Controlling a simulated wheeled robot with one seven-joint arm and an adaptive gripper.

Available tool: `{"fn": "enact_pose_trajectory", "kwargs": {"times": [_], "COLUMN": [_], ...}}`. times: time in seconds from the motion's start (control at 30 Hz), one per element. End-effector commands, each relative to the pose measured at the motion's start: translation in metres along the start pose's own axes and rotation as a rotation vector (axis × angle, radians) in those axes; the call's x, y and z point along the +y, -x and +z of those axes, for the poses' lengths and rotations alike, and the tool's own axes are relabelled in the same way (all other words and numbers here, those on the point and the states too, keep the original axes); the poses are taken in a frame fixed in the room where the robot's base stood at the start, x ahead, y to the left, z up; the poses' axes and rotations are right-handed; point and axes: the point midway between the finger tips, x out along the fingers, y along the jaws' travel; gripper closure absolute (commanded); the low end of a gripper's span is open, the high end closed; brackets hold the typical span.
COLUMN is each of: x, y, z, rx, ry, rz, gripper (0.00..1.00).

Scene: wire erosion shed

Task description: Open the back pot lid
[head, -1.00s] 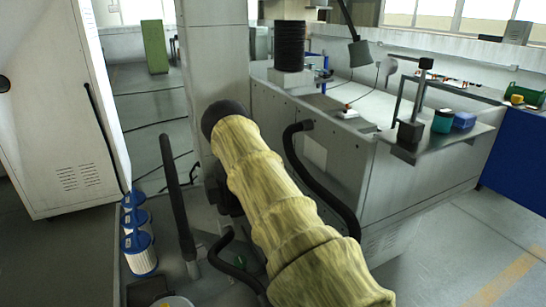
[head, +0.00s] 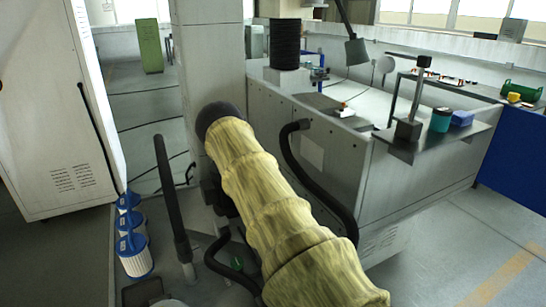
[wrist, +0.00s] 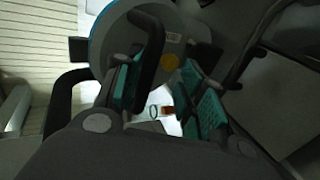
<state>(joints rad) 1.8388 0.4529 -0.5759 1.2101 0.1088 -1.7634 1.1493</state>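In the wrist view a round grey lid (wrist: 112,45) with a teal rim fills the upper middle. It has a black arched handle (wrist: 150,58) and a yellow round sticker. My gripper (wrist: 165,92), with teal finger pads, is open over the lid. The handle shows close to the left finger, and I cannot tell whether they touch. In the head view a grey round top (head: 172,303) is cut off at the bottom edge; I cannot tell if it is this lid. My gripper is hidden in the head view behind my yellow-sleeved arm.
Blue-and-white filter cartridges (head: 135,257) stand at lower left beside a white cabinet (head: 45,110). A grey machine (head: 375,190) stands to the right. Open floor lies at lower right.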

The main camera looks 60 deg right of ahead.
Motion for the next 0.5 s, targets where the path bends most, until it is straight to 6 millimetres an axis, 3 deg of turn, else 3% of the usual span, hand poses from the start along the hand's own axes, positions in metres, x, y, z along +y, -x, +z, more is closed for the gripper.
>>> {"fn": "enact_pose_trajectory", "kwargs": {"times": [0.5], "x": [-0.0006], "y": [0.0056], "z": [-0.0001], "rx": [0.002], "ry": [0.0], "rz": [-0.001], "gripper": [0.65]}}
